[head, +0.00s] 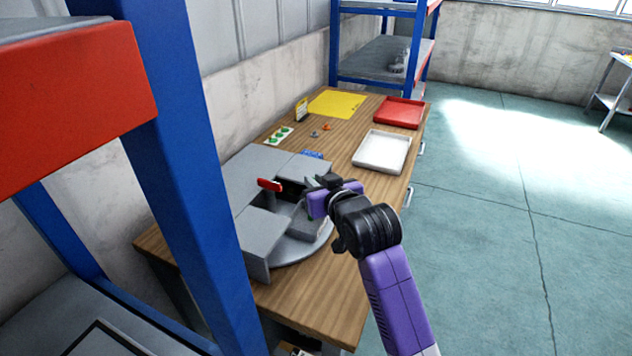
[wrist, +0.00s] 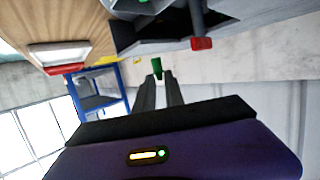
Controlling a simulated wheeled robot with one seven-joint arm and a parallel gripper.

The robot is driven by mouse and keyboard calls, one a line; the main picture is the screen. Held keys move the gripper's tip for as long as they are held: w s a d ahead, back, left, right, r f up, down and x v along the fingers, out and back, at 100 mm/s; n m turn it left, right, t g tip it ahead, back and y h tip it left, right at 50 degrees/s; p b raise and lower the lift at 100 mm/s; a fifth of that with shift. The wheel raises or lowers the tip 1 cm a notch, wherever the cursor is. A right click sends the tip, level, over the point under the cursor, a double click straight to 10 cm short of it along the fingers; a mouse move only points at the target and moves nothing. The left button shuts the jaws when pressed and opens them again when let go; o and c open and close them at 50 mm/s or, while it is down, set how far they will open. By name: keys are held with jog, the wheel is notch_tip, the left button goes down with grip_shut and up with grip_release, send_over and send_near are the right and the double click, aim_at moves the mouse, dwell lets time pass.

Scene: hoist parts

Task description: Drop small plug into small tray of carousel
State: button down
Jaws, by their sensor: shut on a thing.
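The carousel (head: 262,235) is a grey round unit on the wooden table, with tall grey blocks and a red-handled lever (head: 270,185). In the wrist view its red handle (wrist: 202,43) hangs from the top, the picture being upside down. A grey compartment (head: 307,222) of the carousel lies partly under my arm. My gripper (head: 318,183) is over the right side of the carousel. In the wrist view its fingers are shut on a small green plug (wrist: 157,68), which sticks out at the tips. In the head view the plug is too small or hidden to make out.
A white tray (head: 382,152), a red tray (head: 399,112) and a yellow mat (head: 338,104) lie further back on the table. A card with green spots (head: 279,136) and small loose parts (head: 327,128) lie near the wall. A blue shelf post (head: 190,180) stands at the left.

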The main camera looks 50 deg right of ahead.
jog(key=shift+f, duration=0.25)
jog(key=c, duration=1.3)
grip_release()
jog(key=shift+c, duration=0.2)
jog(key=v, duration=0.7)
jog(key=shift+s, duration=0.35)
jog(key=shift+a+r, duration=0.1)
jog(key=shift+a, duration=0.05)
